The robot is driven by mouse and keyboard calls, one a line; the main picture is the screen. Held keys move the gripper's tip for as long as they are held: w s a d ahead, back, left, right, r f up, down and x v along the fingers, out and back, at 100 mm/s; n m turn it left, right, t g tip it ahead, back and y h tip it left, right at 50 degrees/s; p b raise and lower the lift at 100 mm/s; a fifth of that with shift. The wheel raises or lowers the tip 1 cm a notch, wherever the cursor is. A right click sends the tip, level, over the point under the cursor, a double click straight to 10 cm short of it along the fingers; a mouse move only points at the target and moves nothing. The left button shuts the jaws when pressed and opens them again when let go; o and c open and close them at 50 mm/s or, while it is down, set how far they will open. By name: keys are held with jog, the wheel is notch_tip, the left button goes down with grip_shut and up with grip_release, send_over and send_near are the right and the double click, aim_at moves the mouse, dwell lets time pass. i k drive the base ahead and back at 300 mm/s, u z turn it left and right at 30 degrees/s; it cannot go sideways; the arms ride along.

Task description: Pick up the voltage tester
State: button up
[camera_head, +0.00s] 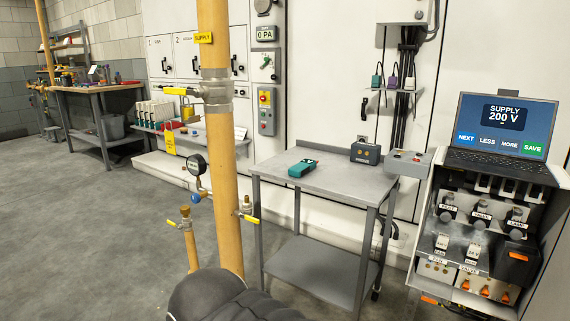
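A teal and black handheld device (302,168) lies flat on the grey metal table (330,178), towards its left back side; it may be the voltage tester, but no label is readable. Small handheld tools in teal (377,80), purple (392,81) and another colour hang in a row on the wall behind the table, with leads above them. I cannot tell from this view which of these is the tester. A dark rounded part of my own body shows at the bottom edge. My gripper's fingers are not visible, and nothing is seen held.
A yellow pipe (223,150) with valves and a gauge (195,164) stands left of the table. A dark box (366,153) and a grey control box (409,163) are at the table's back right. A laptop (503,125) reading "SUPPLY 200 V" tops an equipment cabinet at right. Open floor lies left.

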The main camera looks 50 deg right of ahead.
aim_at(305, 165)
jog(key=z, duration=0.45)
jog(key=i, duration=0.8)
jog(key=z, duration=0.75)
